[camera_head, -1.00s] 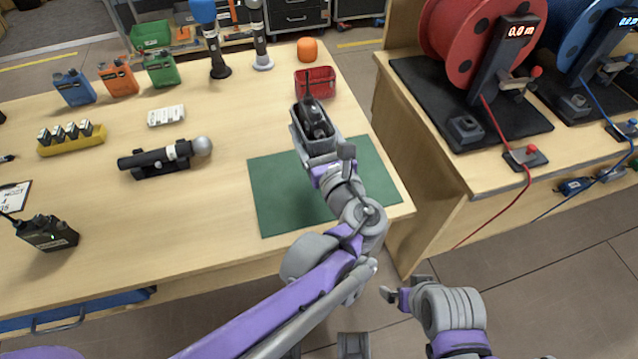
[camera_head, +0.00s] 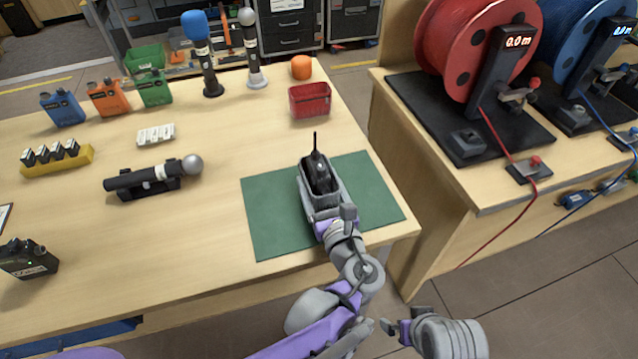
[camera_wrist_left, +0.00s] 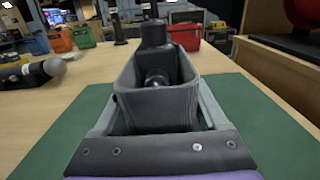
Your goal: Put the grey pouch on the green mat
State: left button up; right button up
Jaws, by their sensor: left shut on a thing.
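The grey pouch (camera_head: 318,208) is an open-topped holder with a black radio-like device (camera_head: 319,175) with an antenna inside it. In the left wrist view the pouch (camera_wrist_left: 157,106) fills the middle, between the fingers. My left gripper (camera_head: 322,205) is shut on the pouch, above or at the green mat (camera_head: 272,215). I cannot tell whether the pouch's underside touches the mat. The mat also shows in the wrist view (camera_wrist_left: 268,125). My right gripper (camera_head: 393,328) is at the bottom, off the table; its jaw state is unclear.
A red bin (camera_head: 310,101) and an orange object (camera_head: 301,67) stand beyond the mat. A microphone in a black holder (camera_head: 150,180) lies to the left. A separate bench with a red cable reel (camera_head: 463,50) stands at right. The table between microphone and mat is bare.

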pick_arm(q)
jog(key=shift+r, duration=0.1)
jog(key=o, duration=1.3)
jog(key=shift+s, duration=0.15)
jog(key=p+v, duration=0.1)
jog(key=v, duration=1.1)
jog(key=shift+p, duration=0.35)
